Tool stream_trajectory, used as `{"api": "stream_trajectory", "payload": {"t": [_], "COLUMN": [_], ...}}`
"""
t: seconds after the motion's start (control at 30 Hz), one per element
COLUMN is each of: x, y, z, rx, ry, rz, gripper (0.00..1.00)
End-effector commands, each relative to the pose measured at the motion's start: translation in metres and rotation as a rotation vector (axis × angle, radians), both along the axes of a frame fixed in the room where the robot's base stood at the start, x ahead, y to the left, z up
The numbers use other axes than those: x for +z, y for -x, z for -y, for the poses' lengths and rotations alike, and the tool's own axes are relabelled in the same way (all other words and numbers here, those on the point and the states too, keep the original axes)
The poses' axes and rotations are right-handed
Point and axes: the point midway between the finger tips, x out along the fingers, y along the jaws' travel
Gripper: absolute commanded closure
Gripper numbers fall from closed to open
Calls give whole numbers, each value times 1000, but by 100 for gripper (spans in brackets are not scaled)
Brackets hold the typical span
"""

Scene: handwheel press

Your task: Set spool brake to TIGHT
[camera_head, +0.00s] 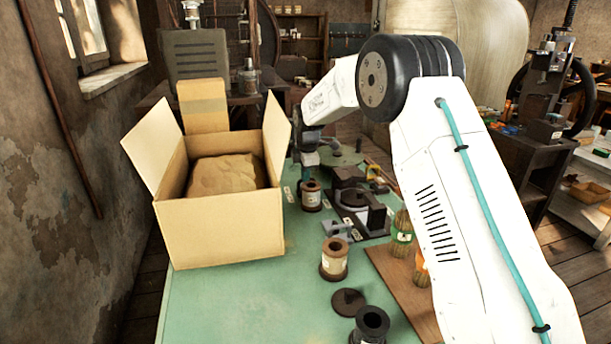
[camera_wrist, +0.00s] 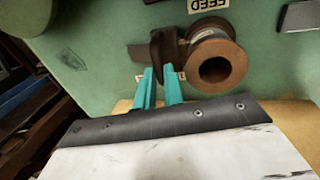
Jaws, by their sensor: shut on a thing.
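In the wrist view, my gripper's (camera_wrist: 160,75) two teal fingers are close together on a dark brown lever-like piece (camera_wrist: 164,48), which looks like the spool brake. The brown spool (camera_wrist: 217,60) is just right of it. Small white labels (camera_wrist: 181,76) sit by the fingertips, too small to read, so I cannot tell the brake's setting. In the head view, my gripper (camera_head: 311,166) is low over the green table, just above a labelled spool (camera_head: 311,196). The lever is hidden there.
An open cardboard box (camera_head: 215,233) stands on the green table's (camera_head: 250,310) left. A second spool (camera_head: 334,260), a dark disc (camera_head: 348,302) and a dark press-like fixture (camera_head: 358,205) are nearby. A "FEED" label (camera_wrist: 208,5) shows upside down in the wrist view.

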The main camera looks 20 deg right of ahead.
Motion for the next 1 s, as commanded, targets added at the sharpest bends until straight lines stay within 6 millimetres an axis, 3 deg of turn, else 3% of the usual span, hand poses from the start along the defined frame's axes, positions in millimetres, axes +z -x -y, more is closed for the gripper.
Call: {"api": "stream_trajectory", "payload": {"t": [0.2,0.3,0.63,1.0], "x": [-1,-1,5,61], "y": [3,4,3,15], "z": [0,0,0,0], "rx": [0,0,0,0], "ry": [0,0,0,0], "rz": [-12,-12,-8,-8], "gripper": [100,67,67,67]}}
